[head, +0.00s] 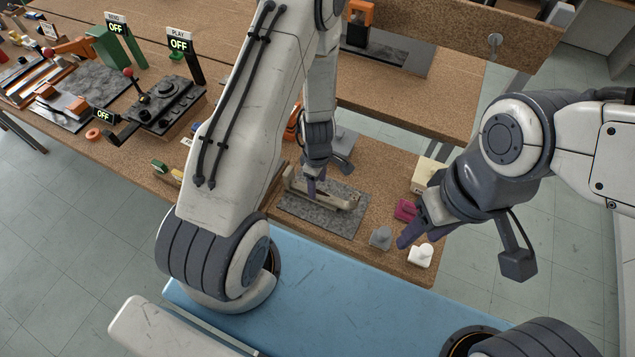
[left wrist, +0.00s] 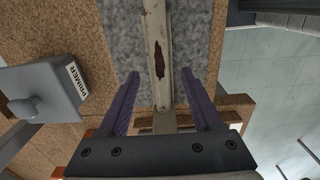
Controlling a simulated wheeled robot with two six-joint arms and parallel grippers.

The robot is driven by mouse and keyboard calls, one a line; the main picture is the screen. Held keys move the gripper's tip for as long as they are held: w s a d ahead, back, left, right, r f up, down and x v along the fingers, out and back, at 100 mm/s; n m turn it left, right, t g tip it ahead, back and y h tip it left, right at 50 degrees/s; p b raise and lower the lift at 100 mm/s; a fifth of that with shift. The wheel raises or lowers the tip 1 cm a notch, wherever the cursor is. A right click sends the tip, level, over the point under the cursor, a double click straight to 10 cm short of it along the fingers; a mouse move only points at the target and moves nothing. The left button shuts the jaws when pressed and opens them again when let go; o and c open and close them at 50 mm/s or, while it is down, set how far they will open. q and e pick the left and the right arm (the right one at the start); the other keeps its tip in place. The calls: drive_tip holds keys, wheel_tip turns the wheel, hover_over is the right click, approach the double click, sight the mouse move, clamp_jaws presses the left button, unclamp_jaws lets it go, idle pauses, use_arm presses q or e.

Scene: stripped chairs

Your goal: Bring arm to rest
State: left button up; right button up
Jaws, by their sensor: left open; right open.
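A pale, worn armrest-like bar (head: 335,200) lies over a grey speckled mat (head: 300,213) on the bench. In the left wrist view the bar (left wrist: 157,45) has a dark brown bare patch. My left gripper (head: 315,185) is at the bar, its fingers pointing down. In the left wrist view its two purple fingers (left wrist: 163,105) stand open, one on each side of the bar, with gaps showing. My right gripper (head: 408,236) is open and empty above the bench's right front, near small blocks. Whether the bar rests on supports is hard to tell.
A grey box with a knob, labelled PRIMER (left wrist: 42,93), stands beside the mat. Magenta (head: 404,210), grey (head: 381,238) and white (head: 420,256) pieces stand at the bench's right front. A cream box (head: 425,175) is behind them. Machines with OFF signs (head: 180,42) stand at left.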

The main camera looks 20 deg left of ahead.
use_arm(q)
wheel_tip(320, 180, up, 6)
drive_tip(key=p, duration=0.5)
drive_tip(key=shift+r, duration=0.25)
use_arm(e)
wheel_tip(320, 180, up, 6)
drive_tip(key=shift+r, duration=0.25)
